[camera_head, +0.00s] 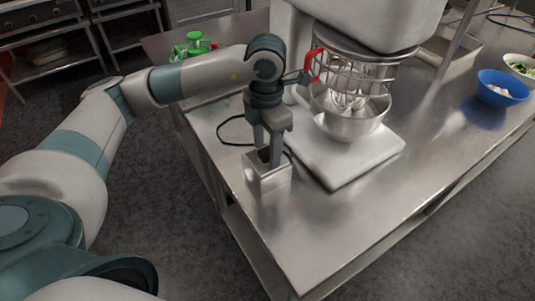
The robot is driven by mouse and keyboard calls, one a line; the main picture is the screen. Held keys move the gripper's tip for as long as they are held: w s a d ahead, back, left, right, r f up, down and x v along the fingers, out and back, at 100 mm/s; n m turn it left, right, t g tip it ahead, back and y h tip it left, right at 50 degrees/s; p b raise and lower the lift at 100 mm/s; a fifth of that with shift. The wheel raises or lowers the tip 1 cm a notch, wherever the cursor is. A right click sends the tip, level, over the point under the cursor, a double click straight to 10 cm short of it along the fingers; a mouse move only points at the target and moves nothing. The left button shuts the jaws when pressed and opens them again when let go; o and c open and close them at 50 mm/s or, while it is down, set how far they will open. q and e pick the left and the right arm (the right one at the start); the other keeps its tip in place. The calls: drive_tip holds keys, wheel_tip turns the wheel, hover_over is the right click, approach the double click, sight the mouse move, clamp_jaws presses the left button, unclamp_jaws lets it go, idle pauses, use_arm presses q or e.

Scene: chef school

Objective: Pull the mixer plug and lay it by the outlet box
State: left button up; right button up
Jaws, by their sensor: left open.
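The stand mixer (372,22) stands on the steel table with a metal bowl (352,122) and wire guard under its head. A small metal outlet box (267,184) sits near the table's left edge, in front of the mixer base. My left gripper (269,160) points down at the top of the box, with its fingers open around a dark plug (264,155). The fingers partly hide the plug, and I cannot tell whether they touch it. A black cord (222,130) loops on the table behind the gripper. My right gripper is not in view.
A blue bowl (502,90) and a white bowl with greens (521,67) stand at the right. A green item (195,42) is at the table's far left corner. The steel table (330,235) is bare in front of the mixer base.

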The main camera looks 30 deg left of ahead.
sight(267, 151)
use_arm(q)
clamp_jaws()
drive_tip(key=shift+r, duration=0.15)
drive_tip(key=shift+r+p, duration=1.1)
drive_tip(key=shift+r, duration=1.7)
